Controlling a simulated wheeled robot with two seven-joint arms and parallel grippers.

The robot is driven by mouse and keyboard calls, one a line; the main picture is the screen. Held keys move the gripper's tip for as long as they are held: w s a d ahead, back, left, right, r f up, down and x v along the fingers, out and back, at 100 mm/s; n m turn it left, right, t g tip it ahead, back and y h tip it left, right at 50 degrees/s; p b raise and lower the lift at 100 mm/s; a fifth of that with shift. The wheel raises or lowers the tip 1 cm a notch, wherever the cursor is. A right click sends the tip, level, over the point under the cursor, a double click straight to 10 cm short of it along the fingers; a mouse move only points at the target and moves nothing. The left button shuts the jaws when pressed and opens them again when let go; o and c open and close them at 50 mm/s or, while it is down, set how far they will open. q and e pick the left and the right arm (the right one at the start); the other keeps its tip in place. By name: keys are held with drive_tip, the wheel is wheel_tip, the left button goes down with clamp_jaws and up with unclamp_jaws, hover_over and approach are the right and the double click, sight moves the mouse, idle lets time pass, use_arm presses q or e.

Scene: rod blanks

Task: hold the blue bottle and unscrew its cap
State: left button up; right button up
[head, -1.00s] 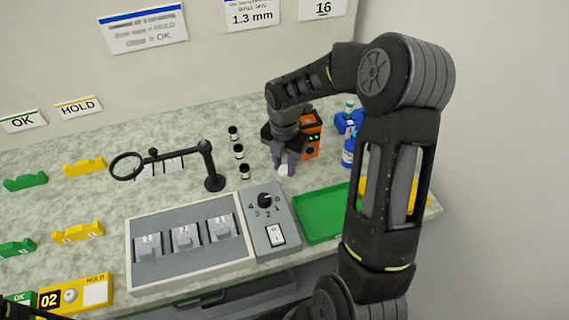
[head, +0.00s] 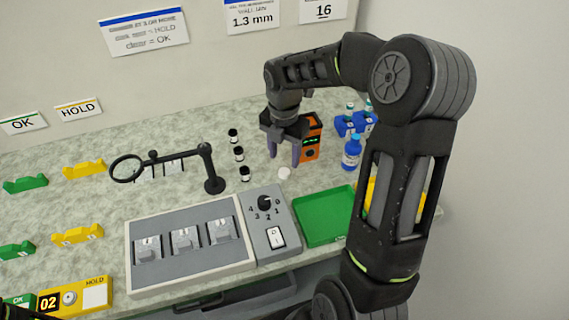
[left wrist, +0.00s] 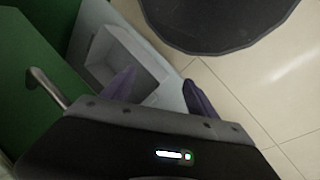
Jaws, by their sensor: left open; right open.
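The blue bottle (head: 351,153) with a white label stands upright on the counter, right of the orange device. A small white round piece that looks like a cap (head: 284,173) lies on the counter. My right gripper (head: 284,159) is open and empty, just above and behind the white piece, its fingers pointing down. My left gripper (left wrist: 158,90) is open with nothing between its purple fingers; in the left wrist view it is over the floor and a grey bin, far from the bottle.
An orange device (head: 311,140) stands behind the right gripper. A blue rack (head: 342,127) with small bottles is behind the bottle. A green tray (head: 322,218), a switch box (head: 270,228), a magnifier stand (head: 212,182) and several dark vials are nearby. My right arm partly covers a yellow tray.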

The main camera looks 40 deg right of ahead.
sight(284, 171)
wheel_tip(284, 171, up, 7)
drive_tip(key=shift+f, duration=0.15)
idle(0.9)
